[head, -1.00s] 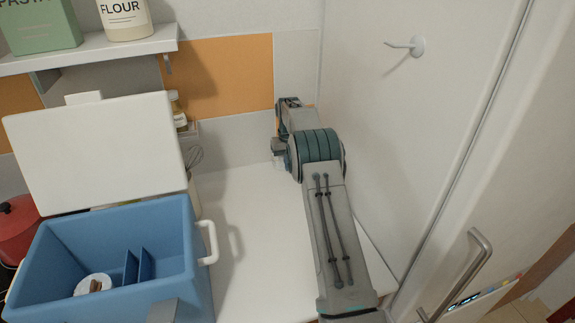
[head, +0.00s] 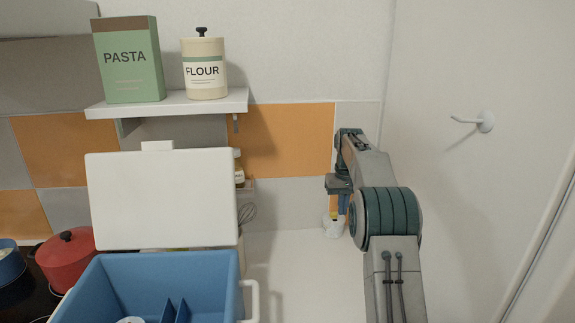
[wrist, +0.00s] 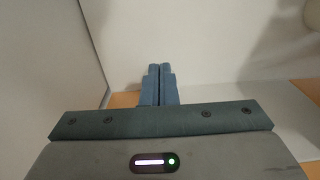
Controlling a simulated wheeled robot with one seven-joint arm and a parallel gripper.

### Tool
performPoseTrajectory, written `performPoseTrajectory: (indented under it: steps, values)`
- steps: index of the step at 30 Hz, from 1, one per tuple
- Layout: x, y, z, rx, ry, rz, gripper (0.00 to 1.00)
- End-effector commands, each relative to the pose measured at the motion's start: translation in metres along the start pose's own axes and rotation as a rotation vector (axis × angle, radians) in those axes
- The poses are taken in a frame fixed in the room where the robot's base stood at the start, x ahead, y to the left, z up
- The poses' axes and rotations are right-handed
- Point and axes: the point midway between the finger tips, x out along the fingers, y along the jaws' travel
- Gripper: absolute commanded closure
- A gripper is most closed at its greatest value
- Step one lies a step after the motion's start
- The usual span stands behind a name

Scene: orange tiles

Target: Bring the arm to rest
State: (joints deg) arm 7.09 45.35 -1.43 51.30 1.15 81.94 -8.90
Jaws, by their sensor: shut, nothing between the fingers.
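My gripper (head: 342,203) points down at the end of my raised arm, in front of the tiled wall on the right side of the head view. In the wrist view its two blue fingers (wrist: 158,85) lie together with no gap, shut and empty. A small white item with a yellowish part (head: 333,226) shows just behind and below the fingertips; whether they touch it I cannot tell.
A blue cooler box (head: 90,290) with its white lid (head: 160,200) raised stands at left. A red pot (head: 67,260) is beyond it. A shelf (head: 165,104) holds a pasta box (head: 128,60) and a flour canister (head: 204,70). A wall hook (head: 484,122) is at right. The white counter (head: 300,270) is mostly clear.

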Motion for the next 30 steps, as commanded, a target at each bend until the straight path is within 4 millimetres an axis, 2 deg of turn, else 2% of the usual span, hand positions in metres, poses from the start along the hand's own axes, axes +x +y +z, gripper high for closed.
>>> performPoseTrajectory:
  steps: [1, 6, 11, 15, 23, 30]
  values:
    - [-0.016, -0.005, 0.011, -0.001, 0.012, 0.001, 1.0]
    - [-0.05, -0.021, 0.051, 0.002, 0.047, 0.002, 1.0]
    - [-0.075, -0.035, 0.096, 0.004, 0.081, 0.003, 1.0]
    - [-0.089, -0.048, 0.14, 0.005, 0.108, 0.003, 1.0]
    - [-0.097, -0.067, 0.229, 0.004, 0.162, 0.004, 1.0]
    - [-0.081, -0.082, 0.316, 0.004, 0.21, 0.003, 1.0]
